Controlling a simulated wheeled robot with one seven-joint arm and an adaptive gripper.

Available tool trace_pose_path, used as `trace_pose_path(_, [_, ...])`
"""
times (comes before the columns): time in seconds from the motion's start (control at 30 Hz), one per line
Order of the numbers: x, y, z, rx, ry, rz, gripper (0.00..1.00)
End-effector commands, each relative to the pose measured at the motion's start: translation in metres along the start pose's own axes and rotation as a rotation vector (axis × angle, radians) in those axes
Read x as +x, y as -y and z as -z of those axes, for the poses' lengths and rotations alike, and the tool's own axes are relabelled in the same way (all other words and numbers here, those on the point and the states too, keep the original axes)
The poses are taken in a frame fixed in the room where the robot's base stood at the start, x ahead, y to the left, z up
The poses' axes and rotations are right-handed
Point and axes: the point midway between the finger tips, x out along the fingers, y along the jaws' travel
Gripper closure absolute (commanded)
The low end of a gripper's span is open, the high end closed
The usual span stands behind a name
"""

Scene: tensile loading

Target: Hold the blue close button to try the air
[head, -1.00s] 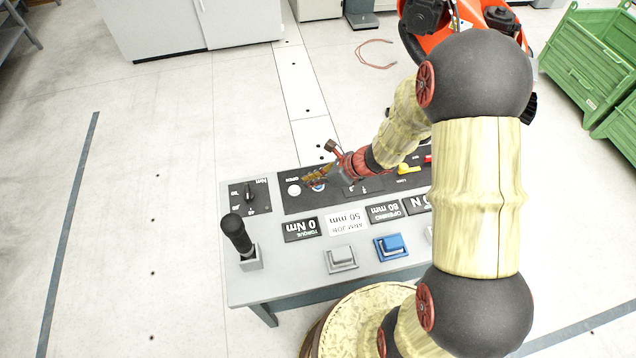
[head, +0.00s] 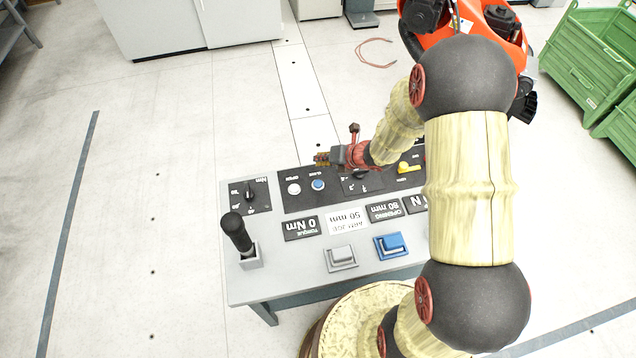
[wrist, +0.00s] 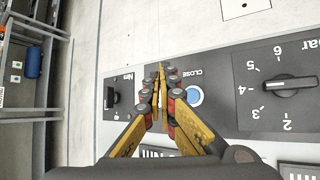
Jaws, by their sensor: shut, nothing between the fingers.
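The round blue close button (head: 317,184) sits on the black strip of the console, beside the round white open button (head: 293,189). In the wrist view the blue button (wrist: 195,96) shows under the word CLOSE, just right of my fingers. My gripper (head: 322,158) is shut and empty. In the head view it appears just beyond the blue button, apart from it, leaving the button in full view. In the wrist view the fingertips (wrist: 160,72) meet left of the button, and the fingers hide the panel there, with no open button showing.
A dial (head: 250,197) and a black joystick (head: 236,233) stand on the console's left. A grey key (head: 341,257) and a larger blue square key (head: 391,246) lie along its near edge. A yellow switch (head: 408,168) is to the right. Green crates (head: 590,60) stand far right.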

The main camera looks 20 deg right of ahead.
Motion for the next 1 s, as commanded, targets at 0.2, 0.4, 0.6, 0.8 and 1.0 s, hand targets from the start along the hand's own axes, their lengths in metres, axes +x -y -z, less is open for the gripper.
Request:
trace_pose_path(0.2, [0.01,0.007,0.007,0.0,0.0,0.0,1.0])
trace_pose_path(0.4, [0.027,0.02,0.02,-0.001,0.0,0.0,1.0])
trace_pose_path(0.6, [0.046,0.034,0.034,-0.001,-0.001,-0.001,1.0])
trace_pose_path(0.8, [0.059,0.043,0.043,-0.001,-0.001,-0.001,1.0])
trace_pose_path(1.0, [0.061,0.044,0.045,-0.001,0.0,0.0,1.0])
